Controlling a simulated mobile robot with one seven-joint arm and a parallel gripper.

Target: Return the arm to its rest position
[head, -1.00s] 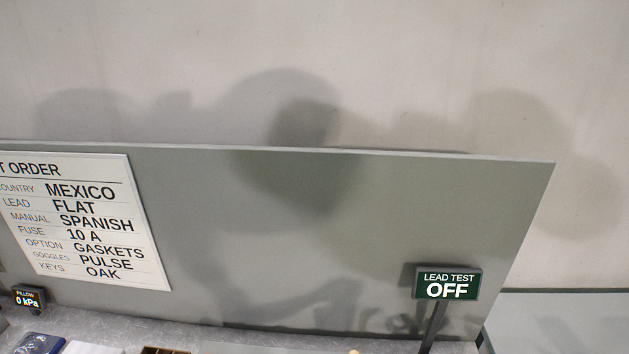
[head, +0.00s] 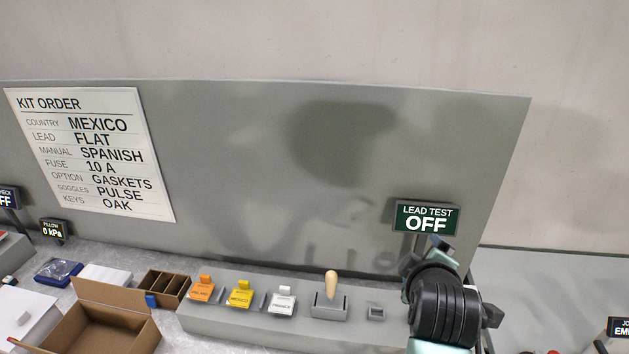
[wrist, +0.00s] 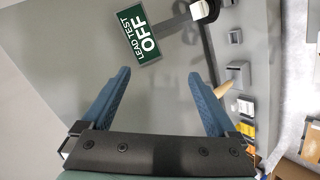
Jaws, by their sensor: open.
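My gripper shows in the wrist view (wrist: 158,100) with its two blue fingers spread wide apart and nothing between them. Beyond the fingers are the grey back panel (head: 270,190) and the green lead test sign (wrist: 145,32) reading OFF. In the head view, my arm rises at the lower right, in front of the panel and just below the lead test sign (head: 426,217). The fingers cannot be made out clearly in the head view.
A grey console (head: 225,322) carries orange, yellow and white tagged parts and a wooden-handled lever (head: 331,287). An open cardboard box (head: 110,325) stands at lower left, near a brown divided tray (head: 165,284). A kit order board (head: 90,150) hangs on the panel.

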